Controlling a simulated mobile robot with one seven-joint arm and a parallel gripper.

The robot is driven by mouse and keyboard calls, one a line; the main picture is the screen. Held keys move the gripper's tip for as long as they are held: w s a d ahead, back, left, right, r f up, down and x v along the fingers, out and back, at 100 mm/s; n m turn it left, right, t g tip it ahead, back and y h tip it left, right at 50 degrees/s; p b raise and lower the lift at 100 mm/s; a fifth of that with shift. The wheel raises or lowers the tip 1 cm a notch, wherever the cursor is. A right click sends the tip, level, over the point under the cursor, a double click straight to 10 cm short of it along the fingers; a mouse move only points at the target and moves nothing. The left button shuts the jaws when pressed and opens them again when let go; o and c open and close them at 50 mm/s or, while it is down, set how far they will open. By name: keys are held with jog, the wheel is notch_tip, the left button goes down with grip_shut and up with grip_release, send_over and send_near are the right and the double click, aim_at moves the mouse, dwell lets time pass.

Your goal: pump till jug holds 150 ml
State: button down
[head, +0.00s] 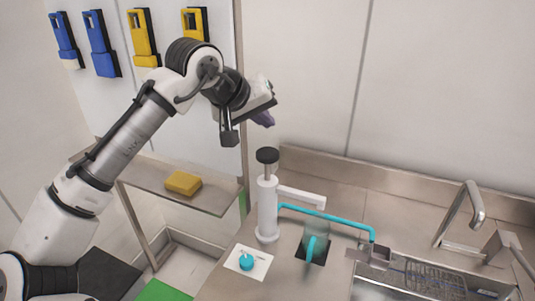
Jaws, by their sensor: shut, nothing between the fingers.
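A white pump (267,208) stands upright on the steel counter. Its black knob (267,155) sits raised on a thin rod above the cylinder. A white side arm and a cyan tube (328,216) run right from the pump; the tube bends down by the sink edge.
A sink with a tap (473,205) is at right. A yellow sponge (184,183) lies on a shelf at left. Blue and yellow devices (143,35) hang on the wall.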

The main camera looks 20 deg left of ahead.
aim_at(262, 156)
jog(key=shift+f+b, duration=1.05)
jog(key=shift+f, duration=1.25)
jog(key=shift+f, duration=0.4)
jog(key=shift+f+b, duration=1.6)
jog(key=shift+f, duration=0.55)
dwell(1.7)
jog(key=shift+r+p, duration=2.15)
jog(key=shift+r, duration=0.45)
